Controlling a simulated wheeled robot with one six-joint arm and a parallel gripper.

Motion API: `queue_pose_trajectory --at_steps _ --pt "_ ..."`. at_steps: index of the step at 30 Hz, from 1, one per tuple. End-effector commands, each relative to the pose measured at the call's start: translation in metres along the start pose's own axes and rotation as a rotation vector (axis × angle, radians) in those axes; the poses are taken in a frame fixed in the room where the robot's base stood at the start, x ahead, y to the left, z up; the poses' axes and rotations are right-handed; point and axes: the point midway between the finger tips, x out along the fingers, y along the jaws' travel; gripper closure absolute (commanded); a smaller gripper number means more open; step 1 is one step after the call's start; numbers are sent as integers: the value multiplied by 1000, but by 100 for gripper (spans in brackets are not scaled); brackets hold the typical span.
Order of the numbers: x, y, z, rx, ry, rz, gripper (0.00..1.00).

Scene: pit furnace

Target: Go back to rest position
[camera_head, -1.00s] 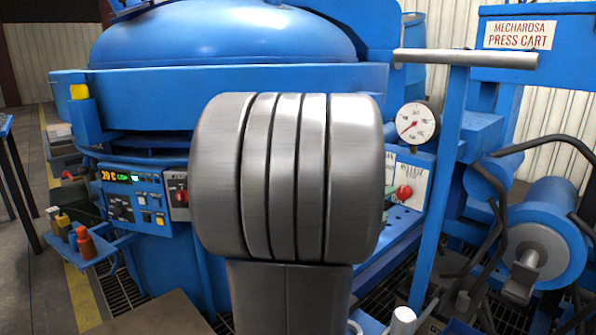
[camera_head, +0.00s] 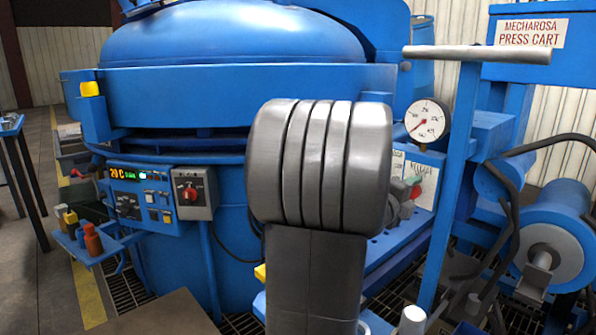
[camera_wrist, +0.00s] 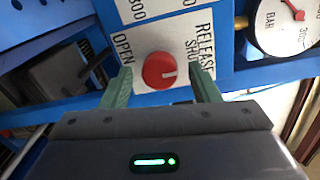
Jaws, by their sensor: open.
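In the wrist view my gripper (camera_wrist: 160,92) is open, with one green finger on each side of a round red knob (camera_wrist: 160,70). The knob sits on a white label plate with OPEN at its left and RELEASE SHUT at its right. A white line on the knob points toward the right. I cannot tell whether the fingers touch it. In the head view my grey arm covers the middle, and the red knob (camera_head: 415,192) shows just right of it. My fingers are mostly hidden there.
A big blue furnace (camera_head: 235,85) stands behind my arm, with a control panel (camera_head: 142,195) at its left. A pressure gauge (camera_head: 427,121) and the press cart's upright handle post (camera_head: 455,180) stand close on the right. A blue shelf (camera_head: 108,245) with bottles is at left.

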Motion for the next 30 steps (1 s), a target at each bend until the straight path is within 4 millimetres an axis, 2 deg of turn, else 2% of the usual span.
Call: queue_pose_trajectory --at_steps 5,18,25,30 --pt "-17 -2 1 5 -3 1 44" --pt "-102 -3 2 6 -5 1 44" --pt "-138 -2 1 5 -3 0 44" --pt "-110 2 -2 7 5 -1 44"
